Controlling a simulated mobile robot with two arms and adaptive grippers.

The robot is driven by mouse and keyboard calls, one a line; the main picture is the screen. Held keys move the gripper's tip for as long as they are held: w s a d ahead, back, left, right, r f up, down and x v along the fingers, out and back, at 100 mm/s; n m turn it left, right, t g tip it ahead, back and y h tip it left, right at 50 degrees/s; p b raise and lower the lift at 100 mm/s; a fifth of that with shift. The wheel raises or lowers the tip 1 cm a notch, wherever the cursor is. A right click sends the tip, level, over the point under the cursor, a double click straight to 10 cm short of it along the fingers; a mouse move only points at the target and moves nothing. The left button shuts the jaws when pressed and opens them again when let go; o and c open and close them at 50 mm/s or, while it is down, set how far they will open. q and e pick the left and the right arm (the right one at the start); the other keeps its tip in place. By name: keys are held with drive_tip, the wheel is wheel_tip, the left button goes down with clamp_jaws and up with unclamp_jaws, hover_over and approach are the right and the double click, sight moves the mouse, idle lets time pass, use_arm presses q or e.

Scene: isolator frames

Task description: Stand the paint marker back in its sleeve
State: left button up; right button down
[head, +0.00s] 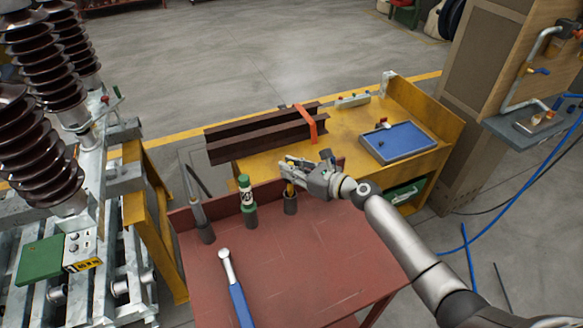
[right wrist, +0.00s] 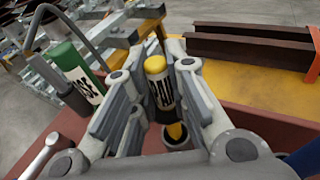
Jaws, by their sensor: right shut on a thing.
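The paint marker (right wrist: 160,92), black and white lettered with a yellow top, is between the fingers of my right gripper (head: 292,170), which is shut on it. In the right wrist view the gripper (right wrist: 155,90) has a finger on each side of the marker. A dark grey sleeve (head: 290,206) stands on the red bench right below the gripper. A yellow part of the marker shows at the sleeve's mouth; how deep it sits I cannot tell. The sleeve also shows in the right wrist view (right wrist: 178,142). My left gripper is out of view.
A green and white tube (head: 246,190) stands in a holder left of the sleeve. A thin grey tool (head: 198,215) stands further left. A blue-handled wrench (head: 236,290) lies on the red bench (head: 310,280). Dark steel beams (head: 250,140) lie on the yellow table behind, with a blue tray (head: 400,142).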

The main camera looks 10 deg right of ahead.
sight(291, 193)
drive_tip(key=shift+f+b, duration=2.5)
drive_tip(key=shift+f, duration=0.75)
drive_tip(key=c, duration=1.3)
unclamp_jaws()
drive_tip(key=shift+c, duration=0.2)
drive_tip(key=v, duration=1.2)
drive_tip(key=shift+d, duration=0.1)
